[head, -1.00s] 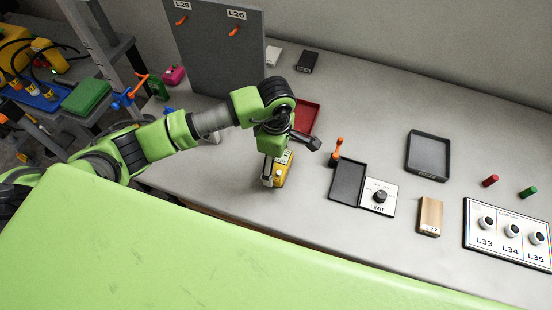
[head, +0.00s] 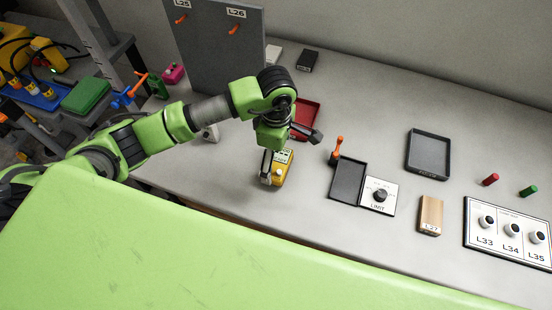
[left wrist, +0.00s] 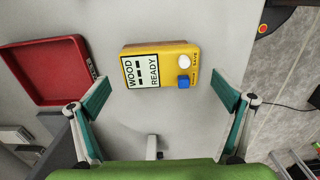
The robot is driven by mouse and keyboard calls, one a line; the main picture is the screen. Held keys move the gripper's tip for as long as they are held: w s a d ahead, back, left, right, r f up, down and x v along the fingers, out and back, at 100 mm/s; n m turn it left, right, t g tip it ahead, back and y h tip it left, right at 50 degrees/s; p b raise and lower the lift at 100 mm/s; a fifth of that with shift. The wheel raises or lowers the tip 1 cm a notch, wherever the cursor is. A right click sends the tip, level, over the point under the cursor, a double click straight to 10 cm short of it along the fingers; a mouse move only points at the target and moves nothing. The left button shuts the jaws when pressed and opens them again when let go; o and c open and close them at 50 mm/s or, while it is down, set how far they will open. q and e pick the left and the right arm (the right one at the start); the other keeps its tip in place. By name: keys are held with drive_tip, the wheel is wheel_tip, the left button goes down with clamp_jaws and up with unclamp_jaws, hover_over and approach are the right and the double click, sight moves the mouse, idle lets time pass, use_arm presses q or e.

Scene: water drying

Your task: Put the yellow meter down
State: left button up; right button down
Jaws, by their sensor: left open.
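The yellow meter (head: 283,170) rests on the grey worktop near its front edge. In the left wrist view the meter (left wrist: 160,65) lies face up, with a white screen reading "WOOD" and "READY", a white knob and a blue button. My left gripper (left wrist: 160,92) is open, its two fingers spread wide either side of the meter with clear gaps. In the head view it is above the meter and partly hides it. My right gripper is in neither view.
A red tray (head: 306,116) lies behind the meter. To the right are a dark tray (head: 347,181), a LIMIT dial panel (head: 378,196), an orange-handled tool (head: 337,150) and a wooden block (head: 430,214). A grey upright board (head: 215,60) stands at the back left.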

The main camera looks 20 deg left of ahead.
sight(276, 163)
use_arm(q)
wheel_tip(276, 163, up, 10)
drive_tip(key=b, duration=0.1)
drive_tip(key=shift+s, duration=0.1)
idle(0.6)
